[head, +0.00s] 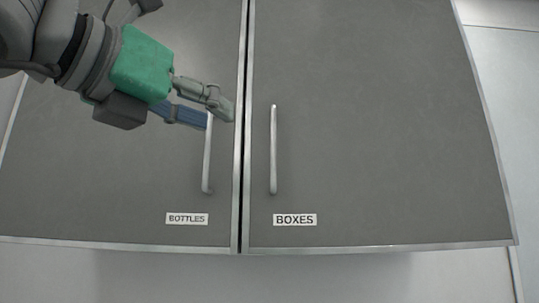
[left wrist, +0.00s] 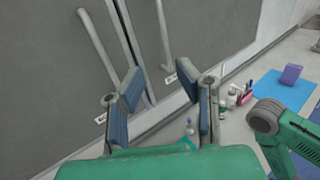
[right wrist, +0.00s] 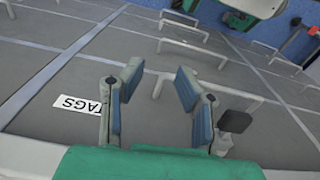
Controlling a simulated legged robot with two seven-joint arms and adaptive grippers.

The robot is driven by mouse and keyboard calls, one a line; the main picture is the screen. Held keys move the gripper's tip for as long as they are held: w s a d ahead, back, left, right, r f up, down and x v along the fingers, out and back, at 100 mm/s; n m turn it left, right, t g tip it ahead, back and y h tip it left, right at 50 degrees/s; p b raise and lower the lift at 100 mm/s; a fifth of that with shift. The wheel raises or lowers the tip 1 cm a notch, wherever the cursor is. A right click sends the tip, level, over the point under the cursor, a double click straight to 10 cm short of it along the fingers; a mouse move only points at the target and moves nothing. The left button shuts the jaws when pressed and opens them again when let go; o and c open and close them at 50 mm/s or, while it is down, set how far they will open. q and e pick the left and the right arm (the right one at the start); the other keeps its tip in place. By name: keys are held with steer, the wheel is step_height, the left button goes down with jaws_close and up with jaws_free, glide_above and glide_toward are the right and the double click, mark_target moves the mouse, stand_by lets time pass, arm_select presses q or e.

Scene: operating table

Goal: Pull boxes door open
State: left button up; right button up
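The boxes door (head: 380,120) is a grey panel at the right of the cabinet in the head view, shut flush beside the left door. Its silver vertical handle (head: 273,150) stands near its left edge, above the BOXES label (head: 295,220). My left gripper (head: 206,112) is in front of the bottles door, over the top of that door's handle (head: 207,165), left of the boxes handle. In the left wrist view its fingers (left wrist: 165,95) are apart with nothing between them. My right gripper (right wrist: 155,100) shows only in the right wrist view, open and empty.
The bottles door (head: 120,170) fills the left of the head view, also shut. The right wrist view shows grey drawer fronts with several handles and a TAGS label (right wrist: 82,104). A blue mat (left wrist: 280,88) with a purple box (left wrist: 291,74) lies at right in the left wrist view.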

mark_target(272, 141)
arm_select(q)
steer(key=p+x, duration=0.1)
steer(key=x, duration=0.5)
steer(key=p+x, duration=0.1)
steer(key=x, duration=0.5)
steer(key=shift+w+d, duration=0.1)
steer(key=shift+d, duration=0.45)
steer(key=shift+w+d+r, duration=0.1)
steer(key=shift+w+d, duration=0.05)
steer(key=shift+w, duration=0.25)
steer(key=shift+w, duration=0.15)
steer(key=c, duration=0.7)
steer(key=shift+d, duration=0.15)
jaws_close()
